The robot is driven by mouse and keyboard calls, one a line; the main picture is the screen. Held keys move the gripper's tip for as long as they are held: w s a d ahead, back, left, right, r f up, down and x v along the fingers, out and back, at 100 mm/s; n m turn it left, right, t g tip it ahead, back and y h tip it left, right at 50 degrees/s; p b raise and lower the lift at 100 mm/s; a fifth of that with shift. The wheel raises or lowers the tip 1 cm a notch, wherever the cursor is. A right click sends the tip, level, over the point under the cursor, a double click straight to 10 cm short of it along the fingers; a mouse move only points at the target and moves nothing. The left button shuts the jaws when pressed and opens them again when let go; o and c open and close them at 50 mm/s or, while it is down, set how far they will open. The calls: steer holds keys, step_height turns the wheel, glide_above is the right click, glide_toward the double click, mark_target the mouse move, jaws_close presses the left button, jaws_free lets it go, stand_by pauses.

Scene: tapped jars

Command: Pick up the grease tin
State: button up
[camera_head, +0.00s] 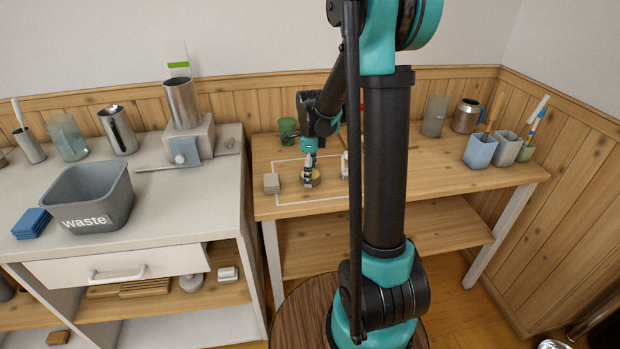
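A small round tin with a yellowish top (316,178), which looks like the grease tin, sits on the wooden table inside a white outlined rectangle. My gripper (308,182) reaches down at this tin, and its fingers cover part of it. At this size I cannot tell whether the fingers touch the tin or how far apart they are. The tin appears to rest on the table top.
A stack of pale tiles (271,183) lies left of the tin, and a white item (345,164) stands to its right. A green cup (288,130) is behind. Brush cups (480,151) stand at the table's right. The counter holds a waste bin (92,196).

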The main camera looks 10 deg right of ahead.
steer(key=c, duration=1.5)
steer(key=shift+r, duration=0.1)
steer(key=shift+c, duration=0.2)
